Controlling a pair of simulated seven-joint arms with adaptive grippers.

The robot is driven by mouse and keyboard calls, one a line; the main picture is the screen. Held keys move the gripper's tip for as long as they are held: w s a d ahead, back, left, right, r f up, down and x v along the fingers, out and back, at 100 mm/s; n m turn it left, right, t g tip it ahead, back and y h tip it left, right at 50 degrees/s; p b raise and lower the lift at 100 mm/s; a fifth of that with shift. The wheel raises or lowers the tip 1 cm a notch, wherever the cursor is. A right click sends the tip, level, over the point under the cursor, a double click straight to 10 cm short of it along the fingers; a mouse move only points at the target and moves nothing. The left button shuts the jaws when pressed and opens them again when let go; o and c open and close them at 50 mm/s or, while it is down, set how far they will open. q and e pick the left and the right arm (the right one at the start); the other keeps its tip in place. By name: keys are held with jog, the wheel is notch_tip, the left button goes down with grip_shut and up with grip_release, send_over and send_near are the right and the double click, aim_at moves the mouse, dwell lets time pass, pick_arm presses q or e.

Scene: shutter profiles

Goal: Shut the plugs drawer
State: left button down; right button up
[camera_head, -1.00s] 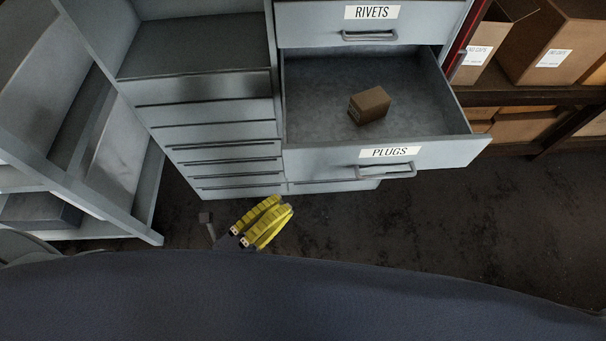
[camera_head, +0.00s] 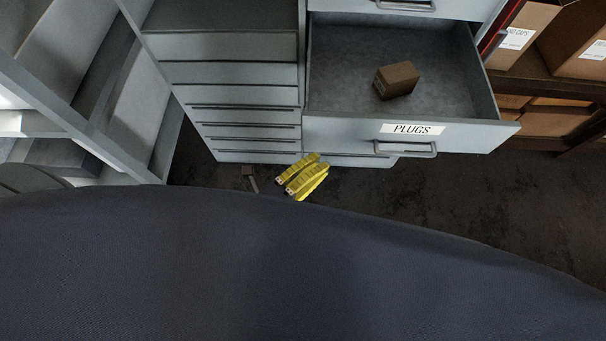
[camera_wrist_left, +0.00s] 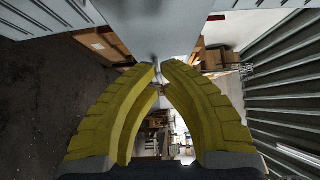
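The plugs drawer (camera_head: 455,135) stands pulled out of the grey cabinet, with a PLUGS label and a bar handle (camera_head: 405,154) on its front. A small brown box (camera_head: 397,80) lies inside it. My left gripper (camera_head: 314,163), with yellow fingers, is to the left of the handle and a little lower in the picture, apart from it. In the left wrist view its fingertips (camera_wrist_left: 161,68) come together with nothing visible held between them. A pale grey panel fills the top of that view; I cannot tell which part it is. My right gripper is not in view.
A closed drawer with a handle (camera_head: 404,5) is above the plugs drawer. A column of shallow drawers (camera_head: 245,95) is to its left. Cardboard boxes (camera_head: 522,35) stand on a shelf at the right. Dark floor (camera_head: 470,200) is clear in front.

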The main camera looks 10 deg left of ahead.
aim_at(336, 135)
pick_arm(q)
jog(key=shift+w+d, duration=0.1)
jog(key=shift+w, duration=2.5)
